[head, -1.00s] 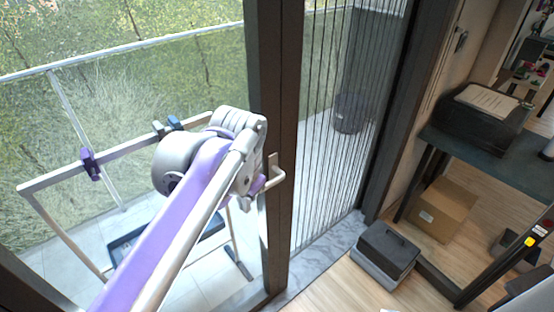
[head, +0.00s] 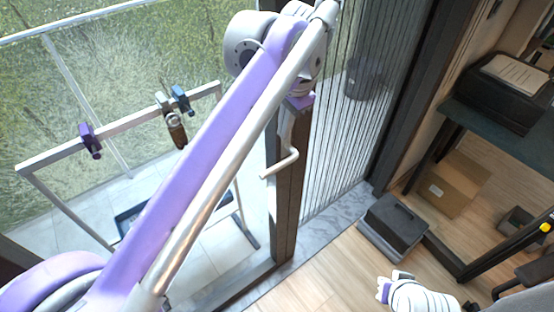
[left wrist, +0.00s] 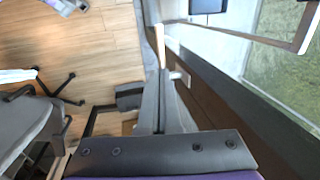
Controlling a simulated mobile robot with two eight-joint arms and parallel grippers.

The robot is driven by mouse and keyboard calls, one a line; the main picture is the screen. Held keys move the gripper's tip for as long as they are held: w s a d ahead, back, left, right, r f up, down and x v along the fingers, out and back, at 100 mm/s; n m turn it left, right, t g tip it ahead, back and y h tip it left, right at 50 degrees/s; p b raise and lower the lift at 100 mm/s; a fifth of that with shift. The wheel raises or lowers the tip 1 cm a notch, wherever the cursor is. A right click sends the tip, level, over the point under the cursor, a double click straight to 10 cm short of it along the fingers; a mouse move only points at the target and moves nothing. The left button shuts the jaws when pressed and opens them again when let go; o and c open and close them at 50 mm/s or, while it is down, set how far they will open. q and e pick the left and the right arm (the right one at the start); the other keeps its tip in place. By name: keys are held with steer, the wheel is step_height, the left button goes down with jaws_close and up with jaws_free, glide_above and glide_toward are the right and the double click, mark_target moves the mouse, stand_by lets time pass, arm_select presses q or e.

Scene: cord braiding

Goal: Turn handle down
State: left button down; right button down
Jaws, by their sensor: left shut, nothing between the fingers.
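The silver door handle (head: 288,150) is on the dark door post. Its upright part runs down, and its bar bends toward the lower left. My left gripper (head: 301,101) is shut and empty by the post, above the bar. My own arm hides most of it, and I cannot tell whether it touches the handle. In the left wrist view, a pale bar (left wrist: 160,45), probably the handle, shows beyond the dark fingers (left wrist: 165,110). My right gripper (head: 384,288) shows low right, away from the handle; its finger opening is too small to judge.
The dark door post (head: 287,220) stands mid-view beside glass. Outside is a rack (head: 60,160) with several clips. A black-and-grey box (head: 393,228) stands on the wood floor right of the doorway, with a cardboard box (head: 450,183) under the desk. Floor in front is clear.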

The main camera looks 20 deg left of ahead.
mark_target(273, 172)
arm_select(q)
steer(key=x, duration=1.3)
steer(key=shift+f+b, duration=0.3)
steer(key=shift+b, duration=0.05)
arm_select(e)
steer(key=shift+s+f, duration=0.2)
steer(key=shift+f, duration=0.4)
arm_select(q)
steer(key=shift+s+a+f, duration=0.1)
arm_select(e)
steer(key=shift+f, duration=0.1)
